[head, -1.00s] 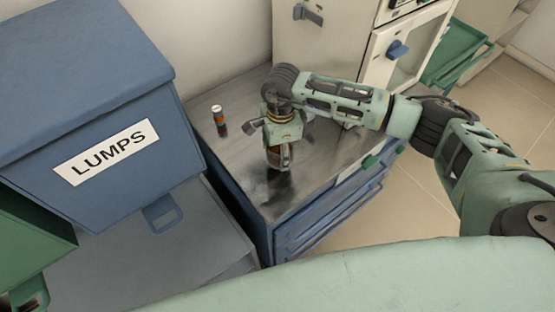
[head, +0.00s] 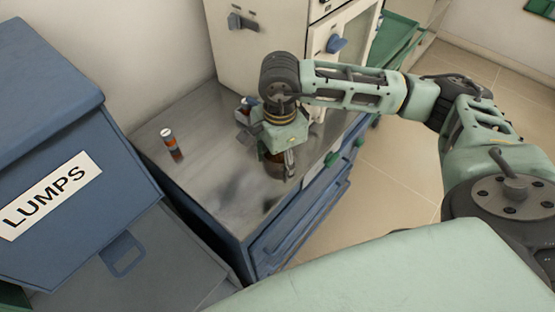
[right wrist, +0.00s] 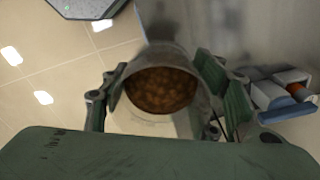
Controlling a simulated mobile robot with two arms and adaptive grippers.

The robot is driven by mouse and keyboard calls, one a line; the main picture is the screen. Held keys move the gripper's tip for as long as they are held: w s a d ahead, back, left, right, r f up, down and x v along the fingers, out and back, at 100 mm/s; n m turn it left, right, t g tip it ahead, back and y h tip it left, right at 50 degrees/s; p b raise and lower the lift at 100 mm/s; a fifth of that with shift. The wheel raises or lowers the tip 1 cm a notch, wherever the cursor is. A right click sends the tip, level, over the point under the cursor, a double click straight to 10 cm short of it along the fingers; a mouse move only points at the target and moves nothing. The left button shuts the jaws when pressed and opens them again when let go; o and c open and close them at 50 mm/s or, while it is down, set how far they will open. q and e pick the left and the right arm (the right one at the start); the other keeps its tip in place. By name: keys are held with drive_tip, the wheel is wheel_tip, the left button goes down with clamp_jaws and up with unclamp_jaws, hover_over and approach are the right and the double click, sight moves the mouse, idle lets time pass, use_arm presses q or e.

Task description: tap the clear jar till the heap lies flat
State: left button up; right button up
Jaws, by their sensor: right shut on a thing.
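My right gripper (head: 284,168) is shut on the clear jar (head: 275,166), near the front right edge of the metal bench top. The jar is partly hidden by the gripper in the head view, where its contents look dark brown. In the right wrist view the jar (right wrist: 160,55) sits between the two fingers (right wrist: 160,105), with brown grainy lumps (right wrist: 162,90) inside. I cannot tell whether the lumps lie flat or heaped. A dark shadow lies on the bench, left of and below the jar; it looks apart from the jar. My left gripper is out of view.
A small orange and dark vial (head: 171,145) stands on the bench top (head: 200,180), left of the jar. A blue bin labelled LUMPS (head: 60,130) stands at left. A cream furnace (head: 255,50) stands behind. Other small items sit just behind the gripper. Tiled floor lies right.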

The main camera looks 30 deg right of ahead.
drive_tip(key=c, duration=0.4)
drive_tip(key=shift+w+a+f+b, duration=0.35)
drive_tip(key=shift+w+f+b, duration=0.1)
drive_tip(key=shift+b, duration=0.15)
drive_tip(key=b, duration=0.8)
hover_over(240, 180)
drive_tip(key=s, duration=0.1)
drive_tip(key=f, duration=0.6)
drive_tip(key=shift+d+f, duration=0.25)
drive_tip(key=shift+d, duration=0.1)
drive_tip(key=shift+w+a+f+b, duration=0.3)
drive_tip(key=shift+w+a+b, duration=0.2)
drive_tip(key=shift+b, duration=0.2)
wheel_tip(240, 180, down, 4)
drive_tip(key=b, duration=0.3)
drive_tip(key=shift+d+r, duration=0.1)
drive_tip(key=shift+r, duration=0.4)
drive_tip(key=shift+c, duration=0.3)
drive_tip(key=shift+r, duration=0.15)
